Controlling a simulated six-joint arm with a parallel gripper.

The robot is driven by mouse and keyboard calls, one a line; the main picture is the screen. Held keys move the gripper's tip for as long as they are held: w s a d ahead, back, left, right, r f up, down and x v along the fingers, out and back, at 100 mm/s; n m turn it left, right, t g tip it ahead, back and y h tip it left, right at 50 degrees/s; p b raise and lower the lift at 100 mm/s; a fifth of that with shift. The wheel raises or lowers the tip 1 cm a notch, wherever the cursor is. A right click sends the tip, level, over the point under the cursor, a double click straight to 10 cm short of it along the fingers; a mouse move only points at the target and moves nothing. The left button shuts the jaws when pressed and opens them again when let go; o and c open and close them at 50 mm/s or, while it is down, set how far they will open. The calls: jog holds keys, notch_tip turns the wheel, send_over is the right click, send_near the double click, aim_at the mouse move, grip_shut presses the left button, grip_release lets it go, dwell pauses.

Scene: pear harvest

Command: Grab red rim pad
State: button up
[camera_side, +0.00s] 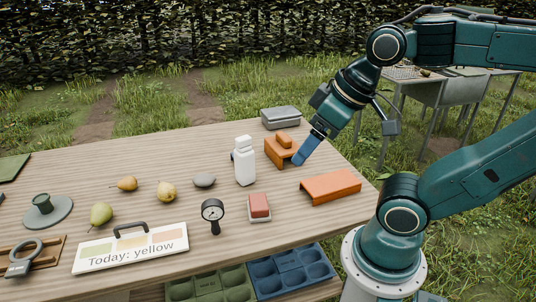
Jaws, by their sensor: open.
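The red rim pad (259,206) is a small red block with a pale lower edge. It lies on the wooden table (215,143) near the front edge, right of the dial gauge. My gripper (299,160) has blue fingers and points down and left. It is open, with its tips beside an orange stepped block (282,150), behind and to the right of the red pad and apart from it. Whether the tips touch the orange block cannot be told. The gap between the fingers is hard to see from this side.
An orange bench-like piece (330,186) stands right of the red pad. A grey box (281,117) is behind. Green and blue trays (291,272) sit below the front edge.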

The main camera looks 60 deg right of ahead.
jog(key=shift+w, duration=0.1)
jog(key=m+g, duration=0.6)
jog(key=m, duration=0.5)
send_over(258, 201)
notch_tip(258, 201, down, 18)
jog(key=r, duration=0.1)
jog(key=shift+w+f, duration=0.1)
jog(key=shift+f, duration=0.5)
jog(key=shift+f, duration=4.3)
jog(key=shift+d+f, duration=0.1)
jog(key=shift+f, duration=2.45)
